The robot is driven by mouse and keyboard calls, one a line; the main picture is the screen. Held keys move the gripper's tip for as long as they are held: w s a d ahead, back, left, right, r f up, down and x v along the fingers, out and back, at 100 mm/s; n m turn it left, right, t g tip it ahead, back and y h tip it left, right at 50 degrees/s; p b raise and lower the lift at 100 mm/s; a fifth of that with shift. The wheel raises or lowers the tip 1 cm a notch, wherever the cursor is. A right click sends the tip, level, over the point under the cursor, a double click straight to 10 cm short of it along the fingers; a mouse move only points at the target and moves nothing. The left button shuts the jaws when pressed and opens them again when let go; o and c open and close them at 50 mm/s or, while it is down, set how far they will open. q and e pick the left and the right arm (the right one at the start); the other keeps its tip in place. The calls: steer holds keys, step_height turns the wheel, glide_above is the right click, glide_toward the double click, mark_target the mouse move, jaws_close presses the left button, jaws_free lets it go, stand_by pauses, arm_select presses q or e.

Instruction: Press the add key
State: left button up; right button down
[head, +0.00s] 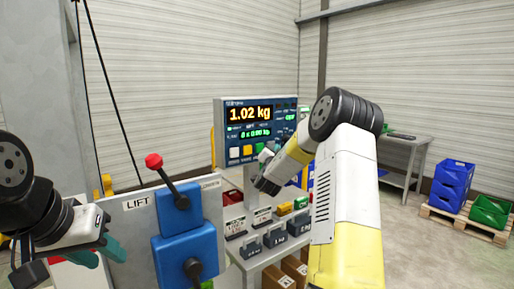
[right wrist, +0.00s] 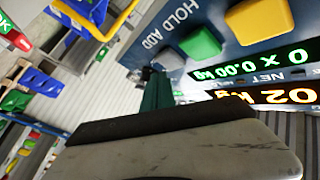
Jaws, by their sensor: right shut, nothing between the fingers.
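The scale's display panel (head: 255,125) reads 1.02 kg, with 0 x 0.00 kg in green below. In the right wrist view it appears upside down, with a yellow key, a green key and a greyish add key (right wrist: 170,58) beside its ADD label. My right gripper (head: 266,155) is at the panel's lower right and hides that part of the key row in the head view. Its shut, green-padded fingertips (right wrist: 155,78) are close to the add key; I cannot tell whether they touch. My left gripper (head: 101,252) is open and empty at the lower left.
A blue lever box (head: 185,240) with a red-knobbed lever stands beside a LIFT plate (head: 138,222). Grey weights (head: 274,237) rest on the stand below the panel. Blue crates (head: 452,185) and a green crate (head: 490,210) are on a pallet at right.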

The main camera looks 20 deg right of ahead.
steer(key=shift+w+a, duration=0.1)
steer(key=shift+w, duration=0.05)
stand_by(0.4)
steer(key=shift+w, duration=0.25)
steer(key=shift+w+a, duration=0.2)
steer(key=shift+w, duration=0.2)
stand_by(0.6)
steer(key=shift+s, duration=0.1)
steer(key=shift+s+d, duration=0.3)
steer(key=shift+s, duration=0.4)
steer(key=shift+s, duration=0.1)
steer(key=s, duration=0.1)
steer(key=s+d, duration=0.1)
steer(key=s, duration=0.2)
steer(key=shift+s+d, duration=0.25)
steer(key=shift+d, duration=0.05)
stand_by(0.6)
